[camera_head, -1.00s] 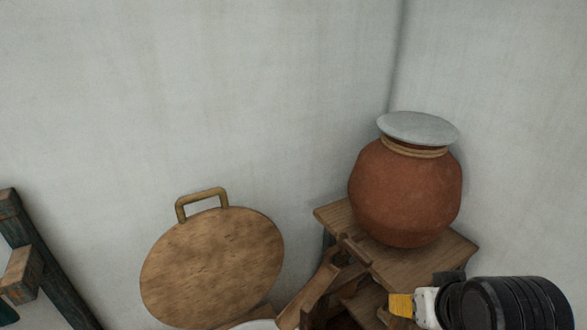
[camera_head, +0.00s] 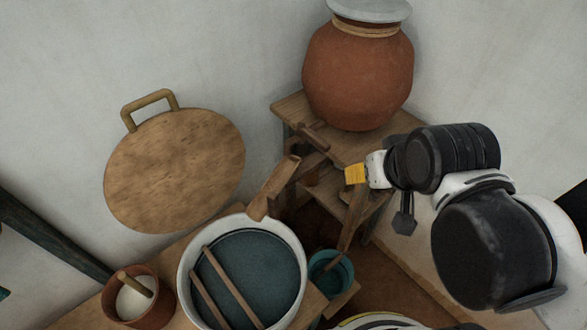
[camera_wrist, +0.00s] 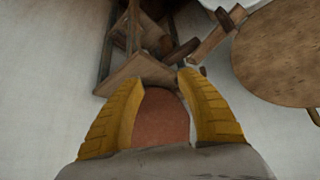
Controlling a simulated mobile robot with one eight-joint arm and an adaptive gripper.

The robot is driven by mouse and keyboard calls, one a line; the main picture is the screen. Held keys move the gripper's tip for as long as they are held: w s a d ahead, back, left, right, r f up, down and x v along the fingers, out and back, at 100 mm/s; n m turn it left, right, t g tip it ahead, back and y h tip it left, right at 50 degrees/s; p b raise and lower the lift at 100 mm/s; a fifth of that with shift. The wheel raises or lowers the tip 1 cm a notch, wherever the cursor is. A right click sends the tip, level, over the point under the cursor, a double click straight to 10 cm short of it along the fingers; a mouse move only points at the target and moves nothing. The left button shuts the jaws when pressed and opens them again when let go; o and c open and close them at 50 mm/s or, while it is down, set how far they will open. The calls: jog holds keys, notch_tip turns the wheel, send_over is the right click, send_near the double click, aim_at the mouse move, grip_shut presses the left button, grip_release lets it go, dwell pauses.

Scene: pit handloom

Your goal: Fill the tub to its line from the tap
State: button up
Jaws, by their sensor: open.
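A large white tub (camera_head: 187,268) stands at the bottom centre in the head view. Dark blue-grey liquid or a dark surface shows inside it, with two wooden sticks across; I cannot make out a line. A wooden spout-like piece (camera_head: 277,180) slopes from the stand toward the tub's back rim; I cannot tell whether it is the tap. My gripper (camera_head: 355,174) is in front of the stand, below the clay pot (camera_head: 357,75), right of the spout-like piece. In the wrist view my gripper (camera_wrist: 160,110) has its yellow fingers apart, with a reddish-brown surface, probably the pot, visible between them.
The lidded pot sits on a wooden stand (camera_head: 285,105) in the corner. A round wooden lid (camera_head: 175,170) with a handle leans on the wall. A small brown pot (camera_head: 155,300) stands left of the tub, a teal bucket (camera_head: 343,275) right. A dark post crosses the left.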

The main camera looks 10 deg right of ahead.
jog(key=w+a+r+n+g+p, duration=0.1)
jog(key=w+r+n+g+p, duration=0.15)
jog(key=w+r, duration=0.2)
jog(key=n+g+h+p, duration=0.2)
jog(key=n+g+p, duration=0.15)
jog(key=p, duration=0.35)
send_near(322, 142)
jog(key=shift+n, duration=0.3)
jog(key=f, duration=0.3)
jog(key=d+f+b, duration=0.1)
jog(key=f, duration=0.3)
jog(key=w+f+b, duration=0.1)
jog(key=f, duration=0.2)
jog(key=shift+d+f, duration=0.15)
jog(key=shift+d, duration=0.25)
grip_shut()
